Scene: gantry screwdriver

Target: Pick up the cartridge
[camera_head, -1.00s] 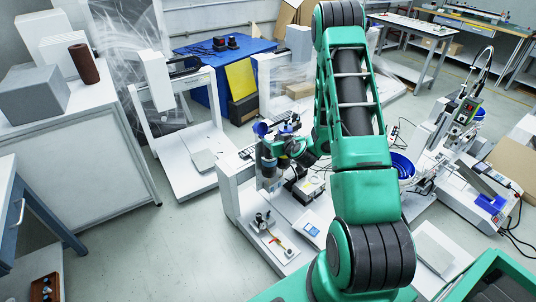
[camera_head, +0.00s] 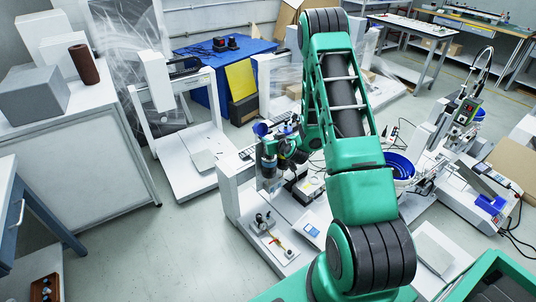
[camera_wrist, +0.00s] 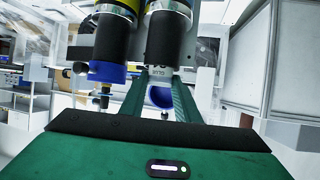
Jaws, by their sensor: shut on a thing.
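In the head view my gripper (camera_head: 290,157) is at the gantry station, and my arm partly hides the cartridge there.
The white gantry station (camera_head: 235,190) stands around my gripper, with small fixtures on its base. A blue bowl (camera_head: 400,166) stands right of my arm. A white cabinet (camera_head: 90,150) is at the left, with open floor between.

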